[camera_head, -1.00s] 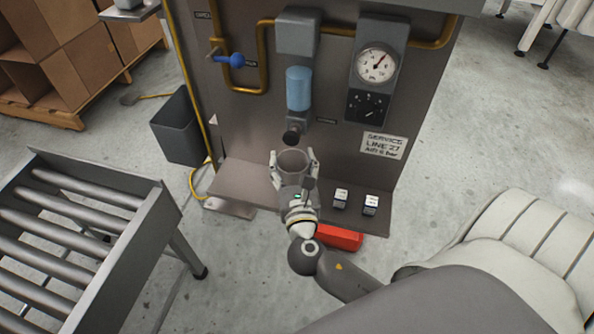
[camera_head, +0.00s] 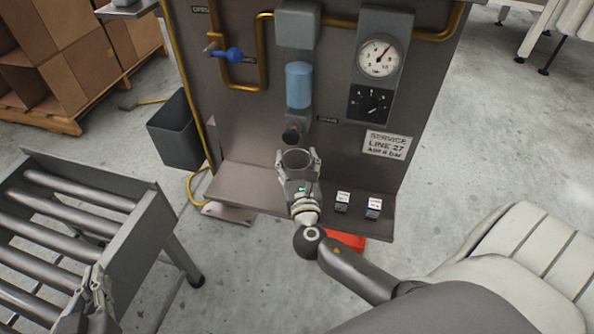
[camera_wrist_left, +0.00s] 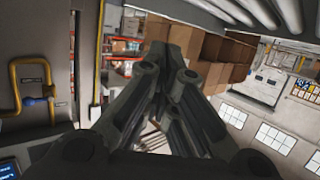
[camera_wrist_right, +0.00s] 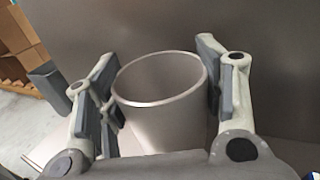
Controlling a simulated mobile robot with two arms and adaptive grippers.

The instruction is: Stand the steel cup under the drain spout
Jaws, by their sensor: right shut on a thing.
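The steel cup (camera_head: 295,162) is a grey open-topped cylinder, mouth up, just in front of and below the dark drain spout (camera_head: 292,134) under the blue filter bowl. My right gripper (camera_head: 298,164) is shut on the cup, a finger on each side. The right wrist view shows the cup (camera_wrist_right: 163,100) between the fingers (camera_wrist_right: 163,85). I cannot tell whether its base touches the shelf (camera_head: 245,187); the gripper hides it. My left gripper (camera_head: 97,285) is at the lower left, by the roller conveyor. Its fingers meet, empty, in the left wrist view (camera_wrist_left: 168,55).
Two small labelled blocks (camera_head: 357,204) sit on the shelf right of the cup. A blue-handled valve (camera_head: 233,54) and a gauge (camera_head: 379,58) are on the panel. A red object (camera_head: 348,240) lies below the shelf. The roller conveyor (camera_head: 150,215) stands at left.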

